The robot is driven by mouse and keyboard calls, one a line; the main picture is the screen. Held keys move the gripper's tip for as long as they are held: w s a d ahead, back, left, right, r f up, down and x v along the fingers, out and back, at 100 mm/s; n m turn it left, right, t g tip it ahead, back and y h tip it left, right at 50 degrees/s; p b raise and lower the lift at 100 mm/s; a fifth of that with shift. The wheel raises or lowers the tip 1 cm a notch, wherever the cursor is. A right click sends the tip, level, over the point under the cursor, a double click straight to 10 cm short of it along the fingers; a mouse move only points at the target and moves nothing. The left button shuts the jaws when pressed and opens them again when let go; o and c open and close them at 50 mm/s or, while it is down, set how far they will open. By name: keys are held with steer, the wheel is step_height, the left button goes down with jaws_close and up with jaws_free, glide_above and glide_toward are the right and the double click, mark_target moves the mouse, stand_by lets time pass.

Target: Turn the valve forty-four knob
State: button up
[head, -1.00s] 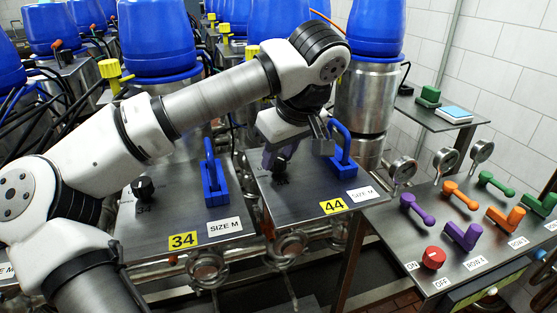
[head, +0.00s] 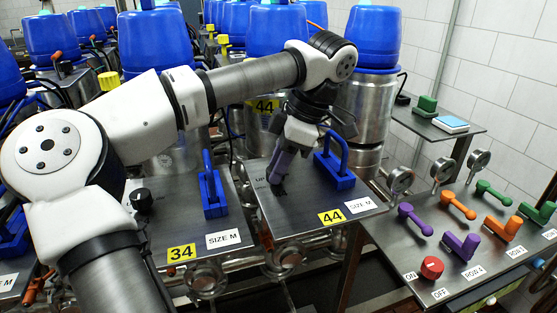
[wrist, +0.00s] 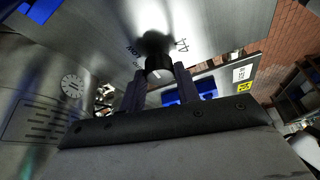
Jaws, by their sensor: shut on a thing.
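The valve forty-four knob (wrist: 158,66) is black and round with a pale mark on its side, and stands on a grey metal plate (head: 292,222). A yellow 44 label (head: 332,217) is on that plate's front edge. My gripper (head: 279,184) points down at the plate's left part and hides most of the knob in the head view. In the wrist view the two fingers of my gripper (wrist: 160,78) are shut on the knob, one on each side.
A blue handle (head: 336,165) stands on the plate close to the right of my gripper. Plate 34 at left has its own black knob (head: 141,200) and blue handle (head: 212,190). A panel with coloured levers and a red knob (head: 432,267) is at right.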

steer(key=shift+n+g+p, duration=0.35)
steer(key=shift+n+g, duration=0.05)
steer(key=shift+n, duration=0.8)
steer(key=o, duration=1)
